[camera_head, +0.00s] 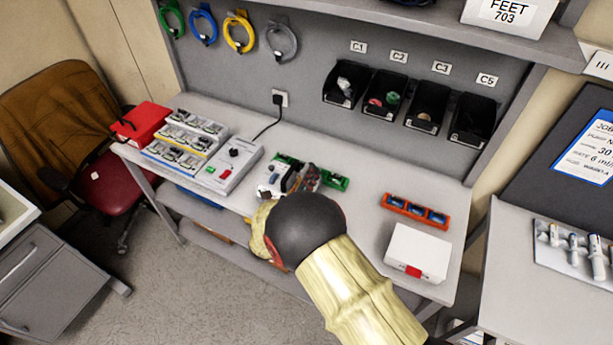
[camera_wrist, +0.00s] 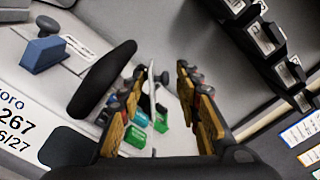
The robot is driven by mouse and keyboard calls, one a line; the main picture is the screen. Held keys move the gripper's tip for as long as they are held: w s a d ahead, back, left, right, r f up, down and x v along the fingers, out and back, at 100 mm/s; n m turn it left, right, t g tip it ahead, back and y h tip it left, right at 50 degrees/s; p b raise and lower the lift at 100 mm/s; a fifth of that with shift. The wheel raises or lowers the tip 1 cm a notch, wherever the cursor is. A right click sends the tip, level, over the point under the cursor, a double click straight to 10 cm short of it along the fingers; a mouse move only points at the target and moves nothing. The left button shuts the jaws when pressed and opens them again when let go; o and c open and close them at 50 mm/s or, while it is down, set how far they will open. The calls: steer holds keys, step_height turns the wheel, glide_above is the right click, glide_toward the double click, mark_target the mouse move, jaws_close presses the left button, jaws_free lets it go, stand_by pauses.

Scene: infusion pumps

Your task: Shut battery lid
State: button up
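The pump (camera_head: 272,181) sits on the grey table in the head view, partly hidden behind my arm. In the wrist view its pale labelled body (camera_wrist: 28,105) and a blue block with a grey knob (camera_wrist: 45,48) fill the left side. My gripper (camera_wrist: 161,78) is open, its two gold-padded fingers apart. A thin upright grey piece shows between them; I cannot tell whether it is the battery lid or whether a finger touches it. A dark rounded piece (camera_wrist: 102,80) stands left of the left finger; I cannot tell what it is. My fingertips are hidden in the head view.
Green pieces (camera_head: 335,181) lie right of the pump. A control box (camera_head: 232,167), a battery rack (camera_head: 184,142) and a red case (camera_head: 141,122) stand left. An orange tray (camera_head: 414,211) and white box (camera_head: 416,252) lie right. Black bins (camera_head: 428,106) hang behind.

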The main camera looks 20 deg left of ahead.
steer(key=s, duration=1.2)
steer(key=shift+a, duration=0.35)
